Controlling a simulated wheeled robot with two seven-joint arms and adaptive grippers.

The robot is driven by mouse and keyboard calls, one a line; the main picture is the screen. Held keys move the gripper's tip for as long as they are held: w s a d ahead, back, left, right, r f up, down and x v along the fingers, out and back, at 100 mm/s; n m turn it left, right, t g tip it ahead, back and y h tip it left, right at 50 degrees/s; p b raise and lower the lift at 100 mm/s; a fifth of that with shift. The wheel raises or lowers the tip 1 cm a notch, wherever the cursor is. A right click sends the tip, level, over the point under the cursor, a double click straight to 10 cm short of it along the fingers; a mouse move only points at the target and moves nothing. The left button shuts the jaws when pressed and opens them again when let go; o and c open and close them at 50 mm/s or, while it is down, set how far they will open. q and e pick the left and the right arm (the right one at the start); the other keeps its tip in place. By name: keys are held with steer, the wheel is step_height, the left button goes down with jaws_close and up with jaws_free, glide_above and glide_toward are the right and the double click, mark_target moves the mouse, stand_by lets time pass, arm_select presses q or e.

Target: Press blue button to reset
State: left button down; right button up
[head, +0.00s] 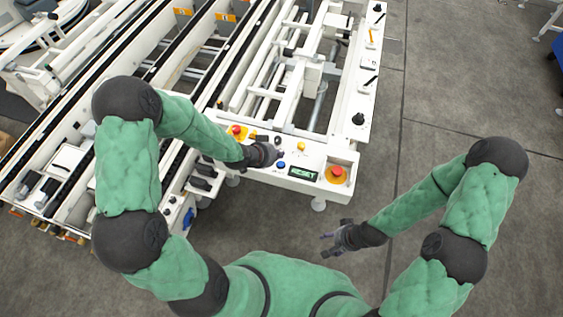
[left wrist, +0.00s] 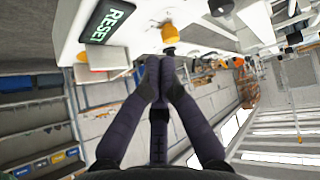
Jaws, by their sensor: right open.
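The blue button (head: 281,165) is on the white control panel (head: 262,176), next to the green-lettered RESET display (head: 303,173). My left gripper (head: 275,154) is just beside the blue button in the head view; I cannot tell whether it touches. In the left wrist view my left gripper (left wrist: 159,62) has its fingertips together with nothing between them. That view shows the RESET display (left wrist: 108,20) and a yellow button (left wrist: 170,34) just past the fingertips; the blue button is not clearly visible there. My right gripper (head: 330,240) is open and empty, above the floor.
A large red button (head: 337,173) on a yellow base is at the panel's right end. A smaller red button (head: 236,130) and the yellow button (head: 301,147) are also on the panel. White conveyor frames (head: 315,75) extend behind.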

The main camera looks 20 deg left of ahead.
mark_target(279, 164)
arm_select(q)
steer(key=r, duration=0.1)
steer(key=w+r, duration=0.1)
steer(key=r+m, duration=0.1)
steer(key=shift+w+a+t, duration=0.2)
steer(key=shift+w+t, duration=0.05)
steer(key=shift+t, duration=0.05)
steer(key=shift+f, duration=0.15)
step_height(279, 164, down, 9)
steer(key=b, duration=0.7)
steer(key=shift+r, duration=0.2)
steer(key=shift+f, duration=0.15)
stand_by(1.0)
steer(key=shift+f+b, duration=0.25)
steer(key=shift+b, duration=0.05)
steer(key=shift+f+b, duration=0.35)
steer(key=shift+f, duration=0.05)
stand_by(0.6)
steer(key=shift+r, duration=0.1)
stand_by(0.3)
steer(key=shift+r+p, duration=0.65)
steer(key=shift+r, duration=0.05)
